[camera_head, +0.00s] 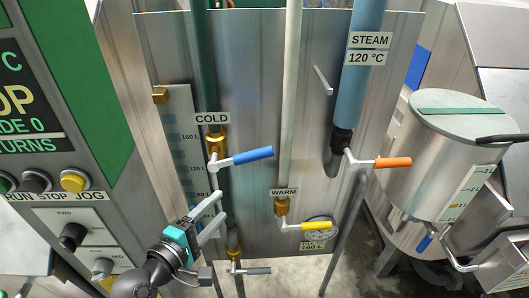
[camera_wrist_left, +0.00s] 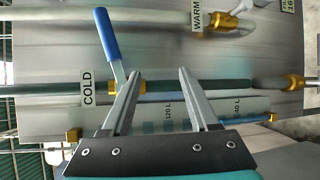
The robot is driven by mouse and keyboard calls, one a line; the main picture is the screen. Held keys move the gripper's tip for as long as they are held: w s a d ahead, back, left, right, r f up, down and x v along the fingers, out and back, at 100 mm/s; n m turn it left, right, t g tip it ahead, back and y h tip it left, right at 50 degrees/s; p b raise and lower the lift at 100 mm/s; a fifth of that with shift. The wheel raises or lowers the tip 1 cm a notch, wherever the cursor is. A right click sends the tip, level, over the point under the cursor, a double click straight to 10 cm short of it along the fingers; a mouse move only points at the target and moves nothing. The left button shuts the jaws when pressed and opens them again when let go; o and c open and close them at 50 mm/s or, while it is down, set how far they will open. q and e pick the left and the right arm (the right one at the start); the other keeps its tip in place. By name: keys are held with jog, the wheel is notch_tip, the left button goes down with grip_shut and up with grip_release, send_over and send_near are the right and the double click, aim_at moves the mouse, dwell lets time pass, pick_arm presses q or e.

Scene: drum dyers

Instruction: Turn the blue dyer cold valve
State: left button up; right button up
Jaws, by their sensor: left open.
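The cold valve has a blue lever handle (camera_head: 250,156) on a white arm, below the COLD label (camera_head: 212,118) and a brass fitting (camera_head: 216,142) on the dark green pipe. The lever points right and slightly up in the head view. My left gripper (camera_head: 219,205) is open and empty, just below the valve, apart from the blue handle. In the left wrist view the blue handle (camera_wrist_left: 107,33) stands beyond and to the left of the open fingers (camera_wrist_left: 160,73). The lower lever and valve body are partly hidden behind the left finger. My right gripper is not in view.
A yellow warm valve handle (camera_head: 316,226) and an orange steam valve handle (camera_head: 393,162) stick out to the right. A grey lever (camera_head: 256,271) sits low on the cold pipe. The control panel (camera_head: 60,130) is at left, a steel drum (camera_head: 425,180) at right.

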aim_at(245, 157)
pick_arm(q)
notch_tip(245, 157, up, 8)
jog(key=d+n+h, duration=0.1)
jog(key=d+h, duration=0.1)
jog(key=d, duration=0.1)
jog(key=r+x, duration=0.1)
jog(key=x, duration=1.3)
jog(key=shift+w+t, duration=0.2)
jog(key=shift+t, duration=0.2)
jog(key=shift+f, duration=0.15)
grip_shut()
dwell(0.4)
